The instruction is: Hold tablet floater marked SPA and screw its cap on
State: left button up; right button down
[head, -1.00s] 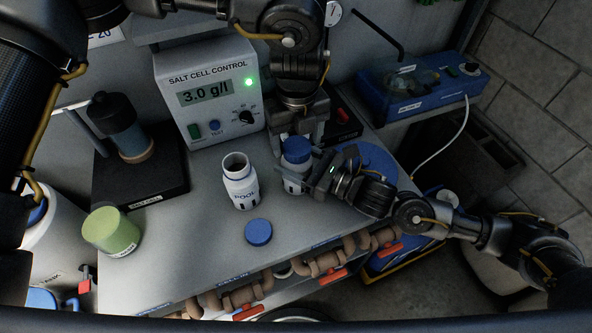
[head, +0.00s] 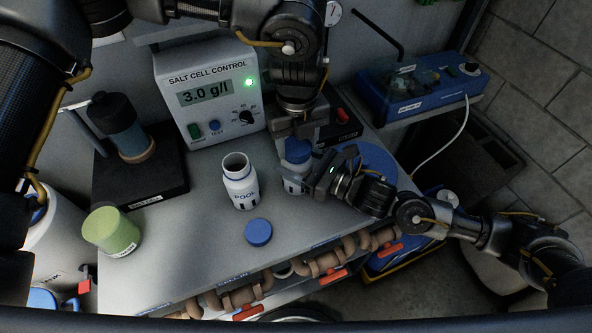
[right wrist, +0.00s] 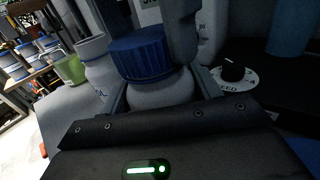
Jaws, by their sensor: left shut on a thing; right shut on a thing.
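The held floater (head: 291,185) is a white bottle standing upright on the grey bench. It is partly hidden by my grippers, and no SPA lettering is readable. A blue ribbed cap (head: 297,152) sits on its top. My left gripper (head: 297,138) reaches down from above and is shut on this cap. My right gripper (head: 316,178) comes in from the right and is shut around the floater's body. In the right wrist view the cap (right wrist: 140,55) sits over the white body (right wrist: 160,92), with dark left fingers beside it. How far it is threaded I cannot tell.
An open white bottle marked POOL (head: 241,190) stands just left, with a loose blue cap (head: 258,232) in front. A green cup (head: 110,231) is at the left. The salt cell control box (head: 215,100) stands behind. Pipes with red valve handles (head: 333,273) run below the front edge.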

pick_arm(q)
jog(key=o, duration=1.1)
pick_arm(e)
jog(key=shift+s+f, duration=0.15)
jog(key=shift+f, duration=0.3)
pick_arm(q)
jog(key=shift+o, duration=0.2)
notch_tip(320, 180, up, 12)
jog(key=shift+s, duration=0.15)
pick_arm(e)
jog(key=c, duration=0.8)
grip_release()
jog(key=o, duration=0.5)
jog(key=shift+r, duration=0.15)
jog(key=shift+o, duration=0.2)
jog(key=shift+r, duration=0.1)
jog(key=shift+d, duration=0.1)
